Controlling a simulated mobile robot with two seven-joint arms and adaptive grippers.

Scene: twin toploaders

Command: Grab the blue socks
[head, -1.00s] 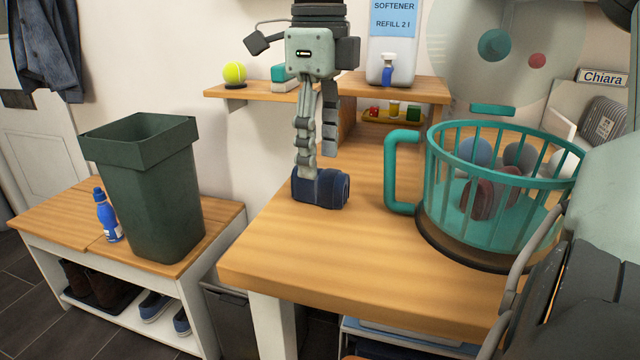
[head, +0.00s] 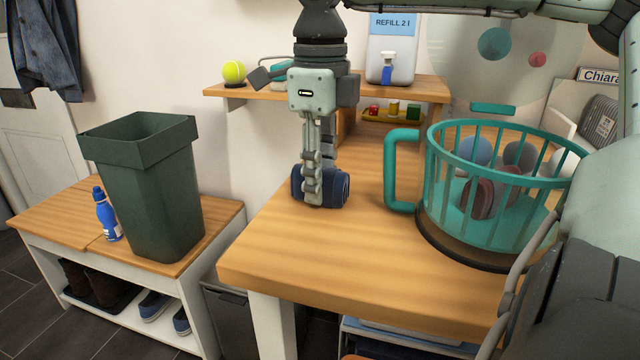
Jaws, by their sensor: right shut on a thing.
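The blue socks (head: 338,189) are a dark navy rolled bundle on the wooden counter (head: 350,250), left of the basket. My right gripper (head: 318,190) points down over them, with its fingers closed around the bundle. One finger covers the front of the socks; the other is mostly hidden behind. The socks still appear to be on the counter top. My left gripper does not show in the head view.
A teal slatted basket (head: 436,180) with several rolled bundles stands right of the socks. A green bin (head: 150,190) and a blue bottle (head: 107,215) stand on the lower bench at left. The front middle counter is clear.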

